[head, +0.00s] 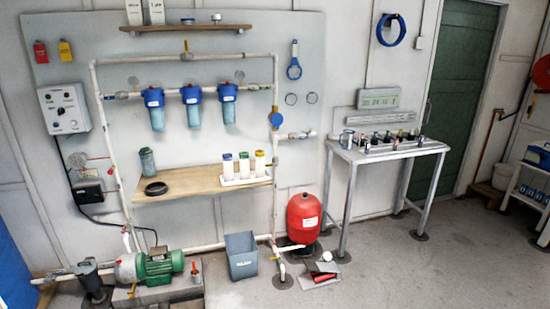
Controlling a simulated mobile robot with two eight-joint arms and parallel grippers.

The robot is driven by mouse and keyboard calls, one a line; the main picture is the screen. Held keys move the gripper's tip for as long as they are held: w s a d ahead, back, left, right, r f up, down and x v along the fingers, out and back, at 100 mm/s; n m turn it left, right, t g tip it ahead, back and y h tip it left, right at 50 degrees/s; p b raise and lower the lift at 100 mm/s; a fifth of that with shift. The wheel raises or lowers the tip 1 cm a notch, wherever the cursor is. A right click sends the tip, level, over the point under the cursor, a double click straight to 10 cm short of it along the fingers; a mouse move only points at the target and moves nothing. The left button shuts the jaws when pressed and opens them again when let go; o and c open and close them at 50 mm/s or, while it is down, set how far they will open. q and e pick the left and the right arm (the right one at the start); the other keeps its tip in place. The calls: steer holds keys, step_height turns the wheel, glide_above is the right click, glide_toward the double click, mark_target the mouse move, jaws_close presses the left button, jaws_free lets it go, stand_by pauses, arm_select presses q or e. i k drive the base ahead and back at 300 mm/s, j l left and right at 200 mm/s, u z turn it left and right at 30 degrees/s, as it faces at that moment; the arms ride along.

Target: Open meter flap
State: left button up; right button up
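I cannot clearly make out a meter with a flap. A small dark box (88,191) is on the wall at the left, below the grey control box, and a round gauge-like disc (77,160) is just above it. A dark grey upright fitting (91,278) is in the floor pipe left of the green pump (160,264). Whether any of these has a flap, open or shut, is too small to tell. Neither of my grippers is in view.
Three blue-topped filters (191,106) hang on the wall pipe above a wooden shelf (200,183). A grey bin (242,256), a red tank (303,216) and a dustpan (313,279) stand on the floor. A table (370,153) is at the right. The front right floor is clear.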

mark_target(277, 119)
steer(key=i, duration=1.7)
